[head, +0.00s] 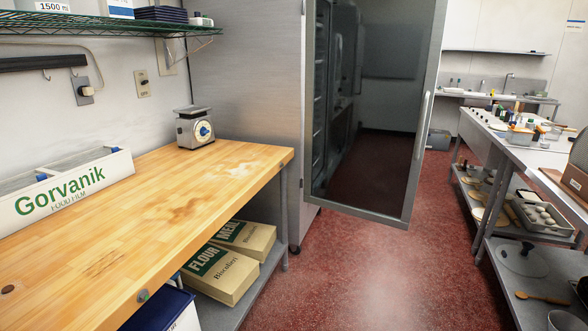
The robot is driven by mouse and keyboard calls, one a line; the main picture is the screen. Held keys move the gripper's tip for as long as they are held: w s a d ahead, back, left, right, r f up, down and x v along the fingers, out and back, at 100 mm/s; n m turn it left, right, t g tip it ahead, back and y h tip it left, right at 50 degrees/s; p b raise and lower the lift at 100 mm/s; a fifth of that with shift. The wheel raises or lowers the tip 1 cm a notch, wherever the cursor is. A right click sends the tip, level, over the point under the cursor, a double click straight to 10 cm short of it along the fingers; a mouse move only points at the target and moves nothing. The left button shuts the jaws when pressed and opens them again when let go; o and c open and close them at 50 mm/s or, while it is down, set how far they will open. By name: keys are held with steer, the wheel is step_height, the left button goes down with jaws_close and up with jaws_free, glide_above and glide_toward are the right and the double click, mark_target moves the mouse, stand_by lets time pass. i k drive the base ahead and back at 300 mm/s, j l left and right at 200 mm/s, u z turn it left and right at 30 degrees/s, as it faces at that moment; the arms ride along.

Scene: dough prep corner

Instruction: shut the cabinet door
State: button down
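The cabinet (245,90) is a tall brushed-steel unit beyond the wooden worktable. Its door (408,190) has a grey metal frame around a large dark glass pane and stands open, swung out over the floor at the cabinet's right. A vertical bar handle (422,125) is on the door's right side, away from the cabinet. The door's top is cut off by the picture edge. The cabinet's inside cannot be clearly made out; the dark pane shows a red floor and dark shapes. My gripper is not in view.
The wooden worktable (120,220) fills the left, with a scale (195,127) and a Gorvanik box (65,185) on it. Flour bags (222,272) lie on its lower shelf. Steel tables (510,150) line the right. The red floor (375,275) between them is clear.

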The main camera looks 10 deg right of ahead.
mark_target(372, 66)
steer(key=i+z, duration=0.15)
steer(key=i, duration=0.5)
steer(key=i+z, duration=0.15)
steer(key=i, duration=0.45)
steer(key=i+j+z, duration=0.1)
steer(key=i, duration=0.55)
steer(key=j, duration=0.1)
